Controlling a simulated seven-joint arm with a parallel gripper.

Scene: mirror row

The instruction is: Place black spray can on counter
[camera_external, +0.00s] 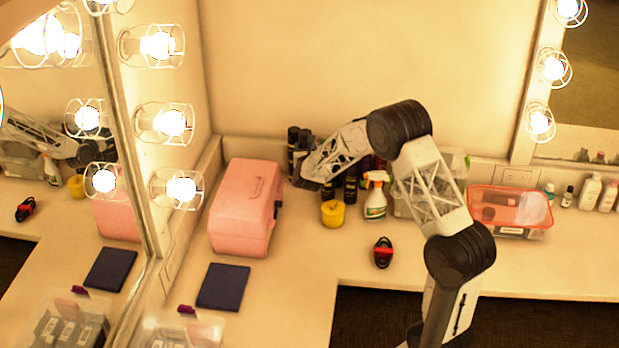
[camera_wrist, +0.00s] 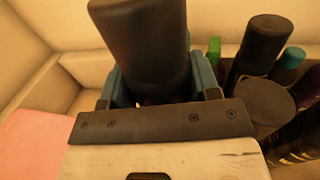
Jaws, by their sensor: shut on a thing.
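The black spray can (camera_wrist: 145,42) stands between the two teal fingers of my gripper (camera_wrist: 157,82) in the wrist view. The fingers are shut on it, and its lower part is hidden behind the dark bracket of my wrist. In the external view my gripper (camera_external: 308,178) is at the back of the counter (camera_external: 300,270), beside dark cans (camera_external: 293,150) just right of the pink case. I cannot tell there which dark can is the held one, or whether its base touches the counter.
Several dark bottles and cans (camera_wrist: 265,45) crowd the right in the wrist view. A pink case (camera_external: 243,210) stands left of my gripper. A yellow jar (camera_external: 333,214) and a spray bottle (camera_external: 375,200) stand to its right. The counter's front middle is mostly clear.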

